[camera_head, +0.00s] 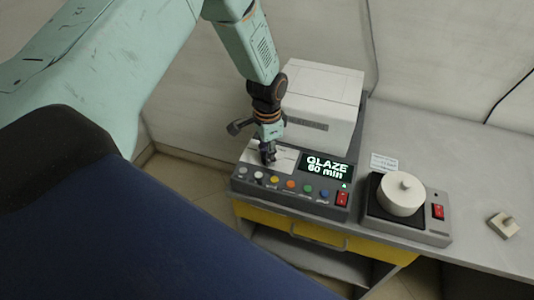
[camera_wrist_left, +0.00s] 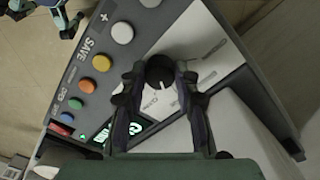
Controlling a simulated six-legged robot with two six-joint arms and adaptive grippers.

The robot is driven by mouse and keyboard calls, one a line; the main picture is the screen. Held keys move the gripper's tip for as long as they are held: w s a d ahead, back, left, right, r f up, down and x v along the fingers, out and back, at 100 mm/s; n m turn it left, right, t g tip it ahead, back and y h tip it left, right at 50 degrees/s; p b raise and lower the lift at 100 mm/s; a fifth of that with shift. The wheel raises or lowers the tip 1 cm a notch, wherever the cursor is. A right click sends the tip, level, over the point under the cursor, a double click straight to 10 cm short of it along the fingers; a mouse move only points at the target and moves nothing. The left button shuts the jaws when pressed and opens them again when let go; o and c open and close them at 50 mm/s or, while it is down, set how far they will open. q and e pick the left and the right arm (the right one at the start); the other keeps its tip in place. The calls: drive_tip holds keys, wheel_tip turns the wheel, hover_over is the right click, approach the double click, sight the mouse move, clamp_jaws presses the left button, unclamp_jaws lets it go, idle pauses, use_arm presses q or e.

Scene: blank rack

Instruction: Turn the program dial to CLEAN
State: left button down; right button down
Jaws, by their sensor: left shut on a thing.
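The program dial (camera_wrist_left: 160,71) is a round black knob with a white mark, set on a pale label plate (camera_wrist_left: 205,48) on the grey control panel (camera_head: 285,190). My left gripper (camera_wrist_left: 160,82) is shut on the dial, one finger on each side. In the head view my left gripper (camera_head: 268,158) reaches down onto the panel's upper left and hides the dial. The white mark points towards the bottom of the wrist picture; the printed labels around it are too small to read surely. The lit display (camera_head: 327,168) reads GLAZE 60 min.
Coloured buttons (camera_head: 290,185) line the panel's front, with a red switch (camera_head: 342,198) at its right. A white box (camera_head: 320,100) stands behind. A grey device with a round cream top (camera_head: 401,194) sits to the right. A small block (camera_head: 503,226) lies further right on the counter.

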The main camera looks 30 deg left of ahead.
use_arm(q)
drive_tip(key=m, duration=0.5)
drive_tip(key=shift+w+r+m+b, duration=0.1)
drive_tip(key=shift+w+m+b, duration=0.05)
drive_tip(key=shift+m+b, duration=0.2)
idle(0.5)
drive_tip(key=c, duration=1)
unclamp_jaws()
wheel_tip(320, 180, up, 12)
drive_tip(key=shift+f, duration=0.1)
